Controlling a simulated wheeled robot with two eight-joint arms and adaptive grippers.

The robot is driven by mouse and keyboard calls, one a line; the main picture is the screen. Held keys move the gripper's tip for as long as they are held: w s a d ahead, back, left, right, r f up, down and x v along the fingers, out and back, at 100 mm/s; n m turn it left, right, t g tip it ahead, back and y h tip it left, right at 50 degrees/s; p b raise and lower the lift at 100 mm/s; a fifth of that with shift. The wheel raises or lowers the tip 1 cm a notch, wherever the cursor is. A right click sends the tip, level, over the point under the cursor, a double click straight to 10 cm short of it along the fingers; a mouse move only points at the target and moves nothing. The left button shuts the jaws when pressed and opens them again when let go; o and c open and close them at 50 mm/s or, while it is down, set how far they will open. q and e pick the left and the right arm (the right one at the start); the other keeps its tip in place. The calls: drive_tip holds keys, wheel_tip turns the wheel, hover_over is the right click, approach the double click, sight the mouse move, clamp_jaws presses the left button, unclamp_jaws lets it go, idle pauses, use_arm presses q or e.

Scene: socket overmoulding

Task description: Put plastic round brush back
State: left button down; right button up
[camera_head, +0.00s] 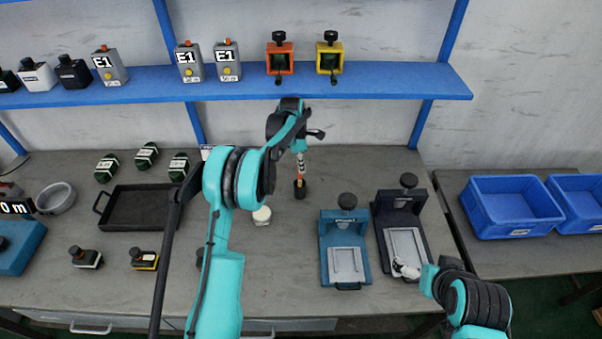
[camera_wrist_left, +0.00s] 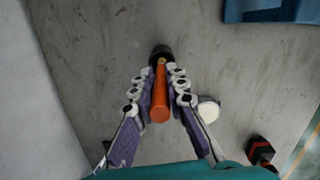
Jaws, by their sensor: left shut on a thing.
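The round brush (camera_wrist_left: 160,106) has an orange handle and a black end. My left gripper (camera_wrist_left: 163,80) is shut on it, with one finger on each side of the handle. In the head view the brush (camera_head: 299,183) hangs upright below my left gripper (camera_head: 300,150), black end down, over the back middle of the table. I cannot tell whether that end touches the table. My right gripper (camera_head: 406,269) is at the front of the dark fixture, partly hidden by its own arm; its opening is unclear.
A small white round container (camera_head: 262,216) stands front left of the brush. A black tray (camera_head: 140,221) lies further left. A blue fixture (camera_head: 330,262) and a dark fixture (camera_head: 388,214) stand to the right. A blue shelf (camera_head: 370,90) runs behind. The table around the brush is clear.

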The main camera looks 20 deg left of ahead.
sight(301, 178)
use_arm(q)
wheel_tip(301, 178, down, 4)
drive_tip(key=shift+r+b, duration=0.1)
drive_tip(key=shift+b, duration=0.3)
drive_tip(key=c, duration=1.5)
unclamp_jaws()
drive_tip(key=shift+c, duration=0.2)
